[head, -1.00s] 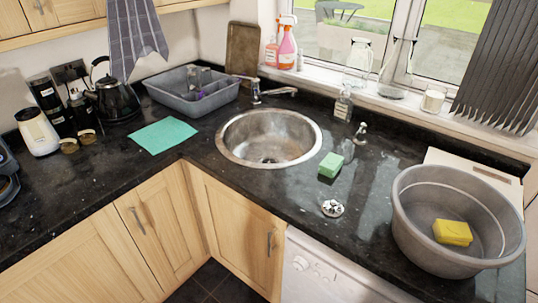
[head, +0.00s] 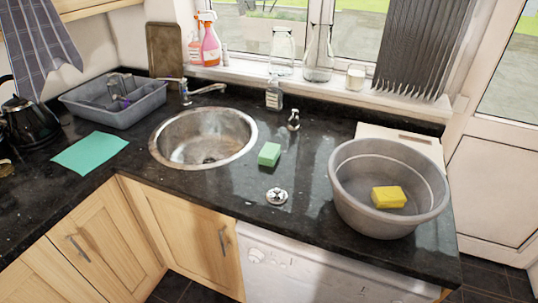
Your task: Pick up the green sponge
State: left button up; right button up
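The green sponge (head: 269,154) is a small pale green block on the black granite counter (head: 225,201) in the head view. It lies to the right of the round metal sink (head: 203,137) and to the left of the grey basin, apart from both. Neither of my grippers shows in this view.
A grey basin (head: 343,201) holding a yellow sponge (head: 389,197) stands right of the green sponge. A round metal drain strainer (head: 277,196) lies in front of it. A small dispenser (head: 293,121) and a bottle (head: 273,93) stand behind. A teal cloth (head: 90,152) lies left.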

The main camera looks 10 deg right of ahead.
aim_at(268, 156)
jog(key=i+j+u, duration=0.1)
jog(key=i+j, duration=0.5)
jog(key=i, duration=0.15)
